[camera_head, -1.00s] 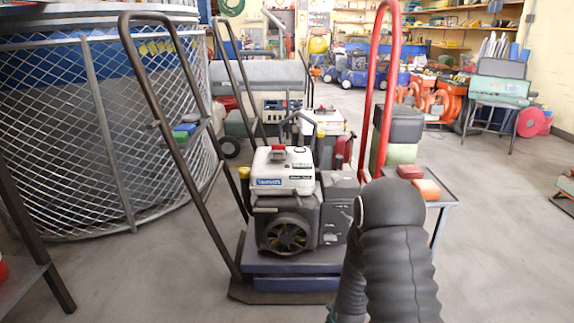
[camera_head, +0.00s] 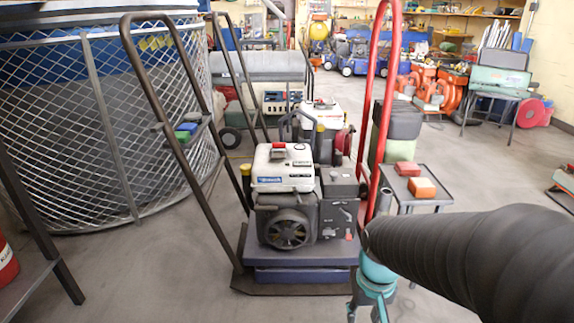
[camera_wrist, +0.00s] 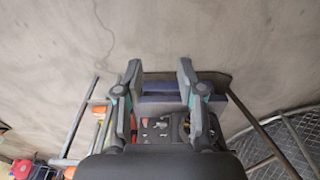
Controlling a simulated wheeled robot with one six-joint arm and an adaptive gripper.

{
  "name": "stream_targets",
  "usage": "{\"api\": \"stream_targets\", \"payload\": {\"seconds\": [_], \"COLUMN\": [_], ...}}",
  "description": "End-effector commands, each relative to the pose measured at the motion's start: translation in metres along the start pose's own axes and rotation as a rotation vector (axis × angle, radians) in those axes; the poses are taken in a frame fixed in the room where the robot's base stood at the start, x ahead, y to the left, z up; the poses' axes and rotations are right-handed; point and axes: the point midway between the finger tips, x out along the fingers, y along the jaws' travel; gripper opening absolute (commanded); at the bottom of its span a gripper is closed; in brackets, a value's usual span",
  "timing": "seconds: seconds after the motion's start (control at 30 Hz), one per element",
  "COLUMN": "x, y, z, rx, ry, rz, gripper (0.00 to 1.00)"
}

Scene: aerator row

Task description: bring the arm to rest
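My gripper (camera_wrist: 160,72) shows in the wrist view with its two fingers spread apart and nothing between the tips. In the head view my dark, ribbed arm reaches in from the right edge, and the teal part of the gripper hangs below its end near the bottom. The fingertips are only partly seen there. It is to the right of the engine unit (camera_head: 287,205) with a white top, which sits on a blue platform (camera_head: 300,252) of a cart. In the wrist view the blue platform lies beyond the fingers.
A small grey side table (camera_head: 433,188) with red and orange blocks stands behind my arm. A red upright frame (camera_head: 392,70) rises beside the engine. A large mesh-sided tank (camera_head: 110,120) fills the left. Open concrete floor (camera_head: 480,175) lies to the right.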

Motion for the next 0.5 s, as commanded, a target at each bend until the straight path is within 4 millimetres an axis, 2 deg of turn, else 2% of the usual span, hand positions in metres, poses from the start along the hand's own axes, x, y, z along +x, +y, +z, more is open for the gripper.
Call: {"api": "stream_targets", "payload": {"seconds": [0.03,0.1,0.23,0.5], "x": [-0.02,-0.04,-0.075,-0.144], "y": [0.0,0.0,0.0,0.0], "z": [0.008,0.018,0.034,0.05], "rx": [0.008,0.015,0.016,0.015], "ry": [0.019,0.041,0.107,0.317], "rz": [0.0,0.0,0.001,0.003], "gripper": [0.39,0.39,0.39,0.39]}}
